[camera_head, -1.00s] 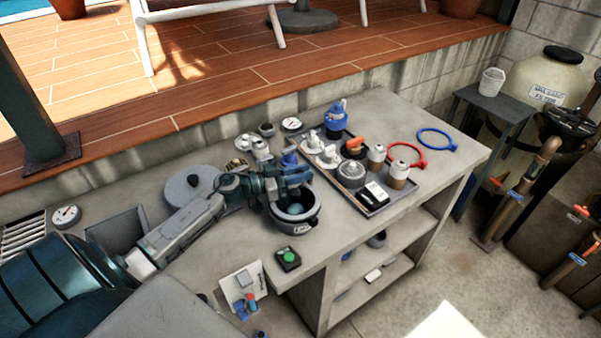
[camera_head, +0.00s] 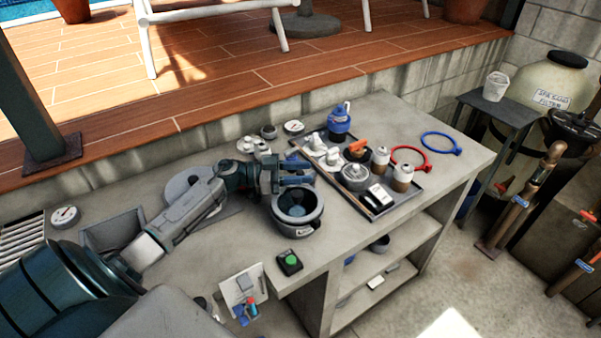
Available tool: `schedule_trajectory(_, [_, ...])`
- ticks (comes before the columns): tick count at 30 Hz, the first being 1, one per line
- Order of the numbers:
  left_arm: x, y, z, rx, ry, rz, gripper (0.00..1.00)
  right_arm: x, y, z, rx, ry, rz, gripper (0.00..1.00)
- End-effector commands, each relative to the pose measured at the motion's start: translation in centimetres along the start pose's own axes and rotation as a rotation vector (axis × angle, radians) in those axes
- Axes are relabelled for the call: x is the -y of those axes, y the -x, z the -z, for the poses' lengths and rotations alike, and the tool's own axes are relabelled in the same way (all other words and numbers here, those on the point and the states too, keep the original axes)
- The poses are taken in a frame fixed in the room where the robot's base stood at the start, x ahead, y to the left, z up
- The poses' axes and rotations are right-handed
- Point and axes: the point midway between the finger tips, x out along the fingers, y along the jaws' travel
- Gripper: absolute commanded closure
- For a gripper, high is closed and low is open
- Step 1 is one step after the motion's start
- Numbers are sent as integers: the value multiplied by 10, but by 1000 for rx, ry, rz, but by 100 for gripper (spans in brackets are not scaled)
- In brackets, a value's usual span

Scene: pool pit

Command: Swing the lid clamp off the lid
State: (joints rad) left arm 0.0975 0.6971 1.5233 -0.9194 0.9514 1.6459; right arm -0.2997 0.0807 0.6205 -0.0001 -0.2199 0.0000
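A round grey pot (camera_head: 299,222) with a thick rim, a dark inside and a small white label stands near the front edge of the bench. I cannot make out a separate lid clamp on it. A flat grey round lid-like disc (camera_head: 180,187) lies to the left, partly hidden behind my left arm. My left gripper (camera_head: 300,172) is just above the far rim of the pot, its two blue-tipped fingers pointing right. The fingers are apart, with nothing visible between them. Whether they touch the rim is unclear. My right gripper is not in view.
A grey tray (camera_head: 378,214) with bottles, fittings and a blue-capped container stands right of the pot. A green-button box (camera_head: 290,262) sits in front. Gauges and small parts lie at the back.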

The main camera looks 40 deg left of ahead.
Motion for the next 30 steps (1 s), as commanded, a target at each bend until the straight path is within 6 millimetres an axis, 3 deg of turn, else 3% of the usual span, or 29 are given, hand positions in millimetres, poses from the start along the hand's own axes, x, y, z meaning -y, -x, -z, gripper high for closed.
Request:
schedule_trajectory(9, [0,0,4,0,-3,0,61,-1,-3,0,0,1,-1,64])
schedule_trajectory(15, [0,0,33,2,-8,-2,61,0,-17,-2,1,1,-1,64])
schedule_trajectory(30, [-104,10,41,5,1,-5,61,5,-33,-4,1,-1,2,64])
